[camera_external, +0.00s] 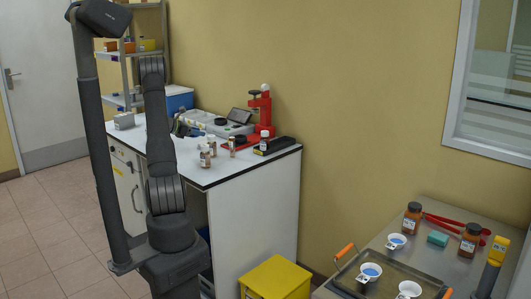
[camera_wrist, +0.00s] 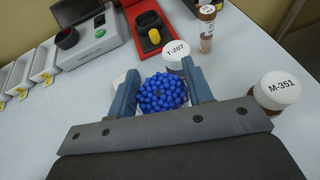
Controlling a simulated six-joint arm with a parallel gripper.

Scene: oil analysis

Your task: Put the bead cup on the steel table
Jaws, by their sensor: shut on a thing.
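In the wrist view, the bead cup (camera_wrist: 161,92), heaped with blue beads, sits between the two blue-grey fingers of my gripper (camera_wrist: 160,72). The fingers are shut on it, one on each side. Most of the cup's white wall is hidden under the beads and behind the gripper. White counter surface shows around it; I cannot tell whether the cup touches it. In the external view, my arm hides much of the gripper area over the white counter (camera_external: 225,172). The steel table (camera_external: 463,268) stands at the lower right, apart from the counter.
Bottles labelled T-207 (camera_wrist: 176,52) and M-351 (camera_wrist: 277,90) stand close to the gripper. A red press (camera_external: 260,110) is at the back. The steel table holds a tray, several white cups (camera_external: 397,241), brown jars (camera_external: 411,218) and red tongs. A yellow bin (camera_external: 275,278) stands between.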

